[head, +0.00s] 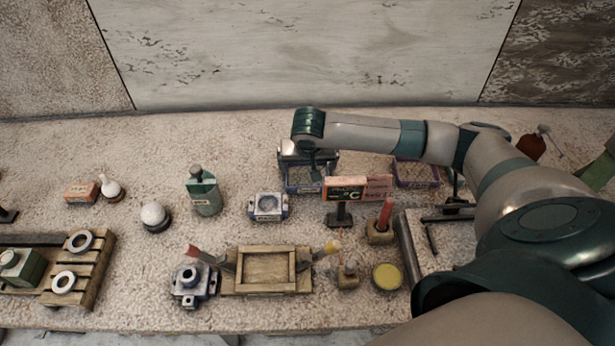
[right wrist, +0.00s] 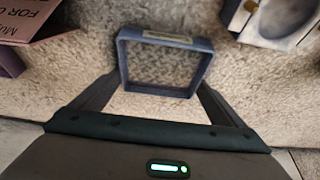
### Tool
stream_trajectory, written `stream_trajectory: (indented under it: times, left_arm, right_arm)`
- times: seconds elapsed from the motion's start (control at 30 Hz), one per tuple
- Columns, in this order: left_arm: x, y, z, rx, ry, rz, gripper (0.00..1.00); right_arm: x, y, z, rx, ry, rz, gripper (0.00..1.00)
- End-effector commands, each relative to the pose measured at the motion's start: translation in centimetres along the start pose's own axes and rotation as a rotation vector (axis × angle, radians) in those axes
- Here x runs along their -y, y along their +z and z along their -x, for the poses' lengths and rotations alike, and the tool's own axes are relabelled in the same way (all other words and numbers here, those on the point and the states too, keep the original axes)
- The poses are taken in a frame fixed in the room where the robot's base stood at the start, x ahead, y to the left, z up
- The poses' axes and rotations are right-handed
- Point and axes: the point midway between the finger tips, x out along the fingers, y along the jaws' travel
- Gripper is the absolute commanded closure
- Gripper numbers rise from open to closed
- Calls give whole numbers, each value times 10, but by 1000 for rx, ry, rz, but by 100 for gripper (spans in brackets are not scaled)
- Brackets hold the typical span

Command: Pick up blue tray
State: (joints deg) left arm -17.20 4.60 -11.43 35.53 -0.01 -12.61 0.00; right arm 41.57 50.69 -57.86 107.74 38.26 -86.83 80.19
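The blue tray (head: 306,188) is a small, open, square frame with a pale label. It is at the back middle of the stone table, partly hidden by my right gripper (head: 312,166). In the right wrist view the tray (right wrist: 203,66) lies straight ahead, its label on the far side. The right gripper's fingers (right wrist: 160,87) are spread wide, one at each side of the tray's near end, with no firm grip visible. Whether they touch its walls I cannot tell. My left gripper is not in view.
A purple tray (head: 416,183) stands to the right, under my forearm.

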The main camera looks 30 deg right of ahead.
Motion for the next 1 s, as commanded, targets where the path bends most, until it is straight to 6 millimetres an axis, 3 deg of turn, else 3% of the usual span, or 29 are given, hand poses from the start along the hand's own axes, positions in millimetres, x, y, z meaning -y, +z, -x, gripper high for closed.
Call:
stream_trajectory:
  times: [0.5,1.0]
  left_arm:
    - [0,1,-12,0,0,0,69]
    - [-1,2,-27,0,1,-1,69]
  right_arm:
    - [0,-2,2,-3,-2,1,31]
    - [1,-34,80,-2,-2,-1,31]
